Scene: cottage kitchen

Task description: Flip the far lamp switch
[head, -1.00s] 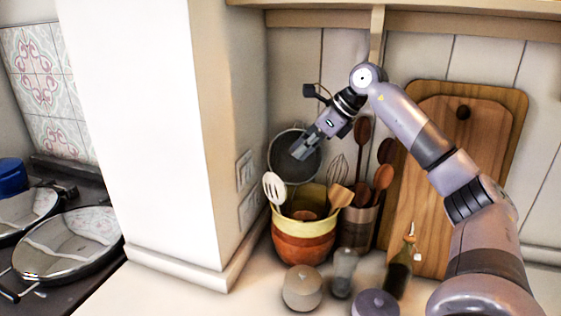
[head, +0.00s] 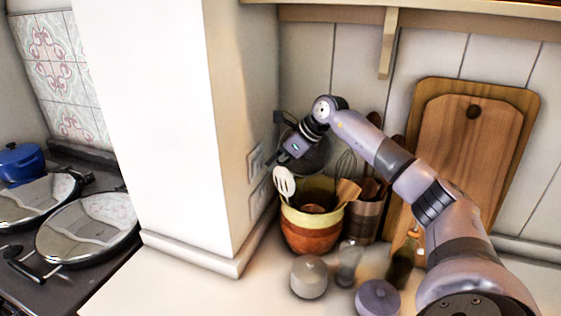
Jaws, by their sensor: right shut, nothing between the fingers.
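Two pale switch plates sit one above the other on the shaded side of the white pillar: the upper plate (head: 255,162) and the lower plate (head: 259,197). Each seems to carry more than one rocker, but they are too small to tell on or off. My right gripper (head: 272,163) is shut and empty. It points down and left, with its tips close to the right of the upper plate. I cannot tell whether they touch it. My left gripper is out of view.
A yellow and orange crock (head: 310,232) of utensils stands below the gripper, with a slotted spoon (head: 284,182) rising near it. A wooden holder (head: 364,218), jars and cutting boards (head: 468,155) are to the right. A stove with pans is at left.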

